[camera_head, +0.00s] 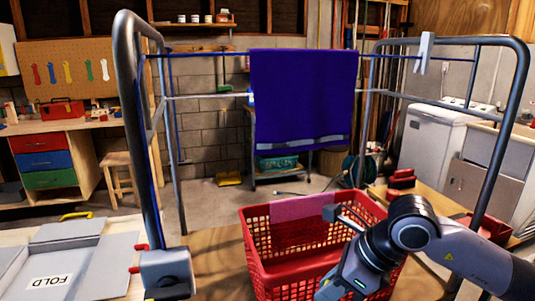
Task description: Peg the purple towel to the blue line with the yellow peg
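The purple towel (304,95) hangs draped over the blue line (205,54), with a pale band near its lower edge. No peg shows on the towel. A white peg (425,52) is on the line, well right of the towel. I cannot make out a yellow peg. My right gripper (337,213) is over the red basket, below and apart from the towel, close to the right end of a pink cloth (299,208). I cannot tell whether its fingers are open or shut, or touch the cloth. My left gripper cannot be made out.
The line spans a grey metal frame (128,100). The red basket (258,262) stands on a wooden surface in front. A grey folding board (75,262) marked FOLD lies at lower left. A white washer (430,140) and a workbench (60,128) stand behind.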

